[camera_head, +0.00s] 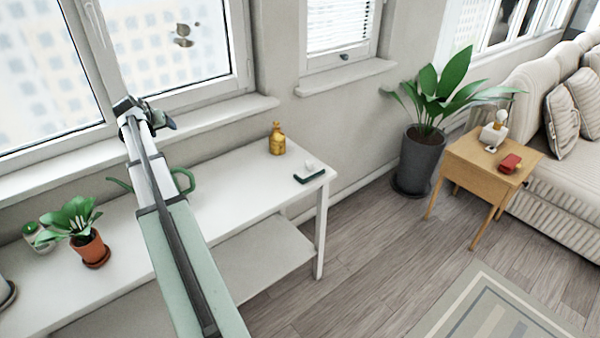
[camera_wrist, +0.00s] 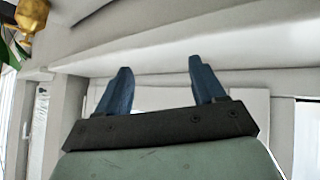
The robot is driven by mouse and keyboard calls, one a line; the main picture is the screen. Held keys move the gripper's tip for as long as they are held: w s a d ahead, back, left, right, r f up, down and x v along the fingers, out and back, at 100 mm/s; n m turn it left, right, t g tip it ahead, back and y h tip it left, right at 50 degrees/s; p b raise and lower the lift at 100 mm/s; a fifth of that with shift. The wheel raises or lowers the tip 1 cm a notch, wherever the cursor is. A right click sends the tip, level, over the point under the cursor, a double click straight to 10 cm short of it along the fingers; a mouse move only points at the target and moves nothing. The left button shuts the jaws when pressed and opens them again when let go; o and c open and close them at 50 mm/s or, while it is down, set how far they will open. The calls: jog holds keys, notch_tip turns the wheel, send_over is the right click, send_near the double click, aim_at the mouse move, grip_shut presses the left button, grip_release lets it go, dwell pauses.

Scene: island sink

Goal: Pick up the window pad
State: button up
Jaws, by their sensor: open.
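No thing in view can be surely told as the window pad. A small dark and brownish thing (camera_head: 183,36) shows against the right pane of the large window in the head view; whether it is on the glass or beyond it I cannot tell. My gripper (camera_head: 147,112) is near the window sill, below and left of that thing, at the end of my raised arm. In the wrist view my gripper (camera_wrist: 160,84) has its two blue fingers wide apart, with nothing between them. A gold thing (camera_wrist: 30,15) is cut off at the upper left corner there.
The sill (camera_head: 220,115) runs under the window. On the white table (camera_head: 235,180) stand a potted plant (camera_head: 88,245), a gold bottle (camera_head: 277,138), a green-handled thing (camera_head: 184,181) partly behind my arm, and a dark tray (camera_head: 311,176) with a white item. A wooden side table (camera_head: 480,160) stands right.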

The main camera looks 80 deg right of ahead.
jog(key=s+d+f+m+g+y, duration=0.1)
jog(key=s+d, duration=0.2)
jog(key=s, duration=0.5)
jog(key=s+d+m, duration=0.1)
jog(key=s+d, duration=0.2)
jog(key=s, duration=0.5)
jog(key=m+y, duration=0.3)
jog(key=y, duration=0.1)
send_over(310, 160)
jog(key=a, duration=0.6)
notch_tip(310, 160, down, 4)
jog(key=shift+h, duration=0.3)
jog(key=x, duration=0.8)
jog(key=shift+d+f, duration=0.2)
jog(key=shift+d, duration=0.1)
jog(key=shift+x, duration=2.6)
jog(key=shift+d+r, duration=0.1)
grip_shut()
